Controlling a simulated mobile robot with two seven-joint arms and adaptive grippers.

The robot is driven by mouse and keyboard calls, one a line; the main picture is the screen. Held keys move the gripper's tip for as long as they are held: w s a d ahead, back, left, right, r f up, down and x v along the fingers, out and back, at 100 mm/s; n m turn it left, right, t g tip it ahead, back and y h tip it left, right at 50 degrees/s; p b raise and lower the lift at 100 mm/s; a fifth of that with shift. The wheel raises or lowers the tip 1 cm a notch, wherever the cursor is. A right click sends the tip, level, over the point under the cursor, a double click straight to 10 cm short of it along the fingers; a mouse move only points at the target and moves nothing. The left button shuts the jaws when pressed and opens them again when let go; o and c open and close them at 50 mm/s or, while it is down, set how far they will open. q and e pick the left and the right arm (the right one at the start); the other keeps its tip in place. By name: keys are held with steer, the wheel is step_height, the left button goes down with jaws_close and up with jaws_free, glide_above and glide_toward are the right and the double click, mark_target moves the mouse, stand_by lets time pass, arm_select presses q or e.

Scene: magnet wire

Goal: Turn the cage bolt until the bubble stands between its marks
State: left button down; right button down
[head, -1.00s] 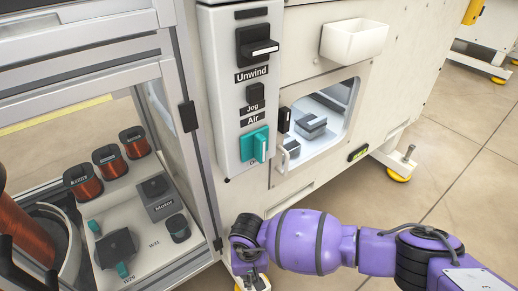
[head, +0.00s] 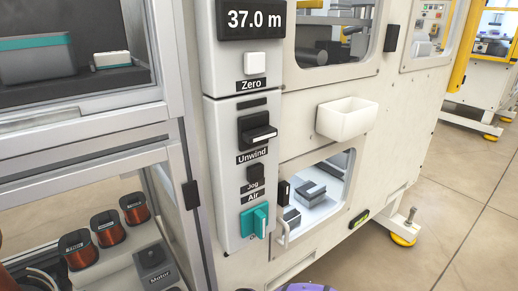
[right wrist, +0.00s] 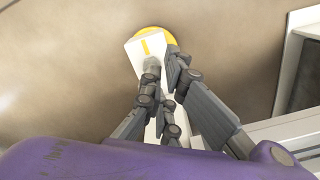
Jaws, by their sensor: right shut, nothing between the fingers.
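In the right wrist view, a white bracket (right wrist: 137,47) with a yellow stripe stands over a round yellow foot (right wrist: 155,34) on the floor. My right gripper (right wrist: 163,62) is shut and empty, its grey fingertips in front of this bracket. The fingers cover part of the bracket, and I cannot make out the bolt or any contact with it. In the head view, a small black level with a green window (head: 360,217) sits low on the cream machine; its bubble and marks are too small to read. My left gripper is not in view.
In the head view, a second bracket with an upright bolt (head: 410,217) and yellow foot (head: 403,240) is at the machine's lower right. A control panel (head: 232,175) and white bin (head: 347,119) stick out. Open floor (head: 460,215) lies to the right.

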step_height(320, 180, up, 5)
steer(key=shift+f+p, duration=0.2)
steer(key=shift+p, duration=1.05)
